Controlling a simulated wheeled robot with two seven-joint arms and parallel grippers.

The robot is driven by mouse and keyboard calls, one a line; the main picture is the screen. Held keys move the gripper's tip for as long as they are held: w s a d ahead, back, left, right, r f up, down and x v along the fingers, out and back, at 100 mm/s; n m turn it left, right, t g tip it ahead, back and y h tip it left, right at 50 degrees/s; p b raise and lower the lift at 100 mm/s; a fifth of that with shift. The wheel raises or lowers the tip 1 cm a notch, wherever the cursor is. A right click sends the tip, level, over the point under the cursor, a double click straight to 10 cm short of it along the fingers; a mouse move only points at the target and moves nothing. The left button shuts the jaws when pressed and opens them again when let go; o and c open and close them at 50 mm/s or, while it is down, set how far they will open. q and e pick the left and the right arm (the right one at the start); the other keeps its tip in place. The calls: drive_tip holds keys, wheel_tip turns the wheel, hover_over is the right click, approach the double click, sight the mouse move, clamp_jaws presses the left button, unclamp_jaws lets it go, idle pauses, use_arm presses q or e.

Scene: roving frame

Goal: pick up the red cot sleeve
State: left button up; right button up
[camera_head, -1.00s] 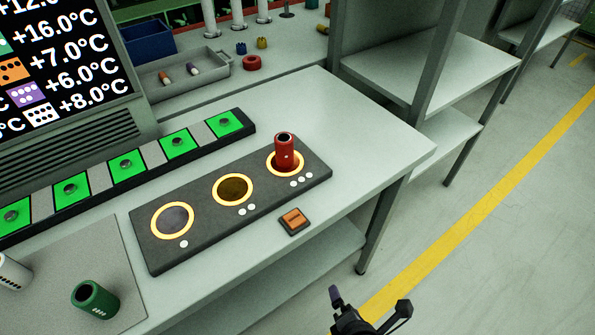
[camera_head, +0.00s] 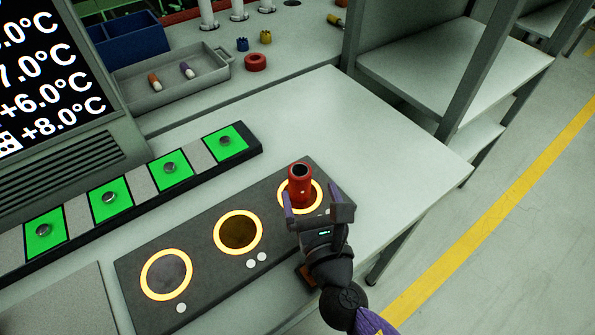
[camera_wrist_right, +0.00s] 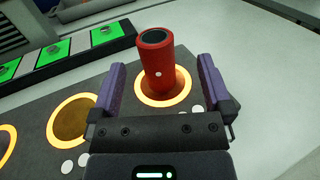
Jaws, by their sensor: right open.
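The red cot sleeve (camera_head: 300,184) stands upright in the rightmost glowing ring of the dark three-ring panel (camera_head: 204,230). In the right wrist view the red sleeve (camera_wrist_right: 157,66) is a hollow cylinder with one white dot, standing ahead of the jaws. My right gripper (camera_head: 316,204) is open, with its purple fingers reaching toward the sleeve from the front. In the right wrist view the fingers of the right gripper (camera_wrist_right: 163,85) are spread to either side of the sleeve's line, with clear gaps and no contact seen. My left gripper is out of view.
A strip of green pads with metal buttons (camera_head: 170,168) runs behind the panel. A small orange-topped block (camera_head: 306,277) is partly hidden by my right arm. A grey tray (camera_head: 170,80), a red ring (camera_head: 255,62) and a blue bin (camera_head: 120,38) are at the back. The tabletop right of the panel is clear.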

sight(303, 182)
drive_tip(key=x, duration=0.5)
drive_tip(key=shift+w+a, duration=0.3)
drive_tip(key=shift+a, duration=0.1)
drive_tip(key=c, duration=1.3)
clamp_jaws()
drive_tip(key=shift+r, duration=0.1)
